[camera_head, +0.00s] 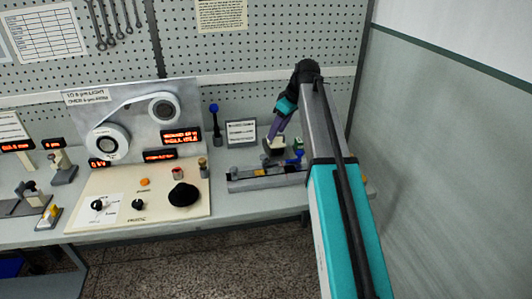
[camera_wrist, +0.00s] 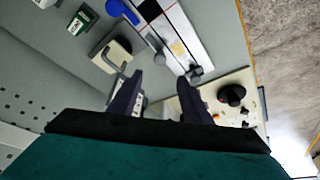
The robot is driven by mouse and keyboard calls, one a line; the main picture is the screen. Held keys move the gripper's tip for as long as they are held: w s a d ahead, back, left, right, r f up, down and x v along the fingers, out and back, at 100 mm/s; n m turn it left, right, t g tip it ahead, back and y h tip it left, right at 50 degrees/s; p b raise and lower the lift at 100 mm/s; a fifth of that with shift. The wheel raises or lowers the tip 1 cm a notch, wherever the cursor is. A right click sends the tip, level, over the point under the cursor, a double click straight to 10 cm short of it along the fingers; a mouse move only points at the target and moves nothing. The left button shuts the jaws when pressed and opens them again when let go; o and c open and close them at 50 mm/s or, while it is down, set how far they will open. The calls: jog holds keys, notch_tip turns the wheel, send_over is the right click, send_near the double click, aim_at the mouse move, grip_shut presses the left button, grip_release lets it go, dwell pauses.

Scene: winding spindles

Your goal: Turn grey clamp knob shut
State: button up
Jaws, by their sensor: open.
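A small grey knob (camera_wrist: 155,42), which looks like the clamp knob, stands at the edge of a pale rail fixture (camera_wrist: 178,14) in the wrist view. A darker knob (camera_wrist: 195,72) sits at the rail's near end; I cannot tell how tight either is. My gripper (camera_wrist: 160,78) is open and empty, its two dark fingers spread below the grey knob in the picture and apart from it. In the head view the fixture (camera_head: 240,185) lies on the bench, and my gripper (camera_head: 274,136) hangs above its back edge. The grey knob is not clear there.
A blue knob (camera_wrist: 122,12) and a beige block with a bent handle (camera_wrist: 105,52) stand beside the rail. A control panel with a black knob (camera_head: 183,195) is left of the fixture. A wall (camera_head: 440,130) closes the right side.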

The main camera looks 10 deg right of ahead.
aim_at(264, 156)
jog(key=shift+w+f, duration=0.1)
jog(key=shift+f, duration=0.05)
jog(key=shift+p+x, duration=1.7)
jog(key=shift+x, duration=5.05)
jog(key=c, duration=1)
